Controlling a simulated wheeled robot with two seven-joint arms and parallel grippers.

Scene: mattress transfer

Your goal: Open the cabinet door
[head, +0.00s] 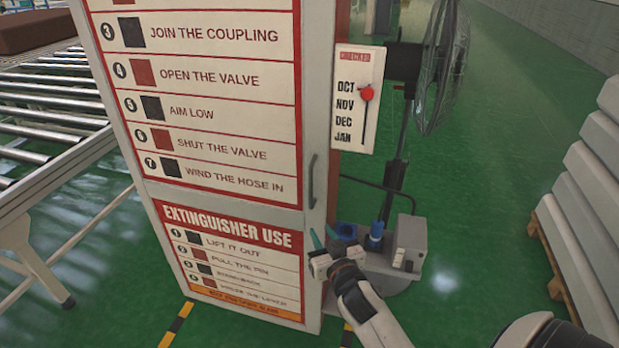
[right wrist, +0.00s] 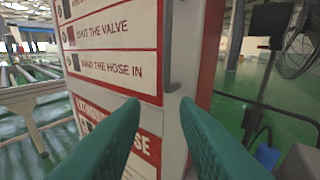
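The cabinet (head: 200,190) is a tall white and red box with printed instruction panels. Its door (head: 225,190) looks shut. A thin grey vertical handle (head: 311,181) sits near the door's right edge. The handle also shows in the right wrist view (right wrist: 172,72), just beyond and above the gap between the fingertips. My right gripper (head: 323,236), with teal fingers, is below the handle in the head view, near the cabinet's right corner. In the right wrist view its fingers (right wrist: 158,102) are apart with nothing between them. My left gripper is not in view.
A fan (head: 440,65) on a stand with a grey base stands right of the cabinet. A month card (head: 358,98) with a red knob hangs beside it. A roller conveyor (head: 45,130) is at left. Stacked mattresses (head: 590,200) on a pallet are at right. Green floor lies between.

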